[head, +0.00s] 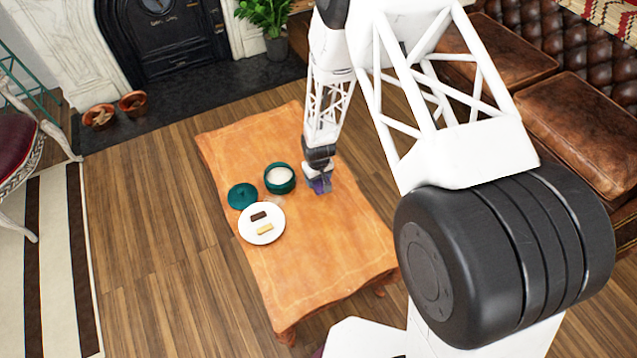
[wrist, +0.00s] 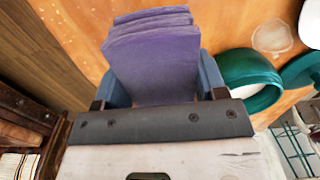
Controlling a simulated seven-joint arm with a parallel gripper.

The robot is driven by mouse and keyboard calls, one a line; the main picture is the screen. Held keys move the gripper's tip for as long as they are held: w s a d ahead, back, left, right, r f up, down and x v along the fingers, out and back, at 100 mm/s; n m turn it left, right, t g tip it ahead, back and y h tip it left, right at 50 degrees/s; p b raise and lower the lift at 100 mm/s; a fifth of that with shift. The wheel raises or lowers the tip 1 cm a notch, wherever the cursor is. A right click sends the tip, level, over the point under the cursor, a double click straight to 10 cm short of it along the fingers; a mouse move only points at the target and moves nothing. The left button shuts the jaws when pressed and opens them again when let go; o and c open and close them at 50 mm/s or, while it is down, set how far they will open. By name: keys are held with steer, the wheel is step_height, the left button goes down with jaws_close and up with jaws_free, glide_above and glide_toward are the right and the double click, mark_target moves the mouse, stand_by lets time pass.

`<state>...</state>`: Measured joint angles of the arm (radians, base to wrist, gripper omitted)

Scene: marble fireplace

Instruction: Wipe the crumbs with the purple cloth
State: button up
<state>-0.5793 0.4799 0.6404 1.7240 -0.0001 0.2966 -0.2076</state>
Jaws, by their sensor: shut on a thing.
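My gripper (head: 318,178) is over the right half of the wooden table (head: 315,265), shut on the purple cloth (head: 319,187). In the wrist view the cloth (wrist: 153,60) is a folded, layered purple pad between the two blue fingers, sticking out past them. I cannot tell whether it touches the tabletop. A pale, roundish patch (wrist: 272,36), perhaps the crumbs, lies on the table near the teal bowl (wrist: 252,82), apart from the cloth. In the head view the patch is faint, between the bowl (head: 280,187) and the plate.
The teal bowl holds something white and stands left of my gripper. A teal lid (head: 242,196) lies beside it. A white plate (head: 262,237) carries a dark bar and a pale bar. The table's near end is clear. A brown leather sofa (head: 580,120) stands at right.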

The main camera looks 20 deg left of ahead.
steer(key=shift+r, duration=1.65)
steer(key=shift+w+d+f, duration=0.1)
steer(key=shift+d+f, duration=0.1)
steer(key=shift+d, duration=1.05)
steer(key=shift+w+d+f, duration=0.1)
steer(key=shift+d+f, duration=0.05)
steer(key=shift+d, duration=1.05)
